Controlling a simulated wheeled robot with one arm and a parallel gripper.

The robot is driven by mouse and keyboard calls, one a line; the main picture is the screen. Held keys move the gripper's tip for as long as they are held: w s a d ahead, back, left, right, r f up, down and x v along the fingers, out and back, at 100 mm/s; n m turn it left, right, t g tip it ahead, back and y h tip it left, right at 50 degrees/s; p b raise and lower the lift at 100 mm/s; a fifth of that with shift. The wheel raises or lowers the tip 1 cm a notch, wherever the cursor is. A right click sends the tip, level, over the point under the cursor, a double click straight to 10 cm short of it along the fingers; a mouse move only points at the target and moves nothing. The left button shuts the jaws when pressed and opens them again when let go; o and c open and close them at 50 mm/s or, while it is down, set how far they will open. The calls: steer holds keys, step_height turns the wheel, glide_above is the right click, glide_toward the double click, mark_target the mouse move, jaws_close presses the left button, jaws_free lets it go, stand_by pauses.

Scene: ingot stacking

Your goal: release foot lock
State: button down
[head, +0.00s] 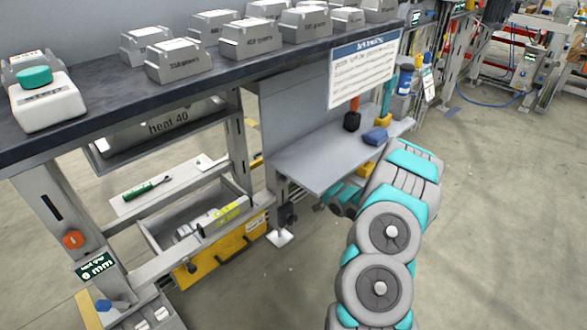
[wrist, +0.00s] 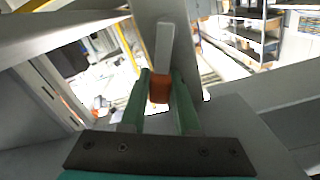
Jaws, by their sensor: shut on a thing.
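In the wrist view, the green fingers of my gripper (wrist: 161,80) are closed on an orange block (wrist: 159,88). A pale grey bar (wrist: 165,45) rises just above the block, in front of a wider grey post. The block looks like the grip of a lever, but I cannot tell for certain that it is the foot lock. In the head view, my arm (head: 385,235) reaches down beside the bench and in under the side shelf (head: 325,160). My fingertips and the orange block are hidden there.
Several grey ingots (head: 250,38) stand on the dark bench top (head: 105,112). Below are an ingot marked heat 40 (head: 170,122), a green screwdriver (head: 147,188) and an open drawer (head: 165,240). A display (head: 97,265) reads 6 mm. Open floor lies right of my arm.

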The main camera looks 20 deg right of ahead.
steer(key=shift+d, duration=0.1)
stand_by(0.8)
steer(key=shift+d+r+m+p, duration=0.15)
steer(key=shift+m+p, duration=0.25)
steer(key=shift+p, duration=0.3)
steer(key=shift+w+d+f+m+p, duration=0.2)
steer(key=shift+d+f+m+p, duration=0.15)
steer(key=shift+m+p, duration=0.35)
steer(key=c, duration=0.6)
jaws_free()
steer(key=shift+f, duration=0.1)
steer(key=shift+c, duration=0.2)
steer(key=v, duration=0.7)
steer(key=shift+s+b, duration=0.35)
steer(key=shift+s, duration=0.05)
steer(key=shift+d, duration=0.1)
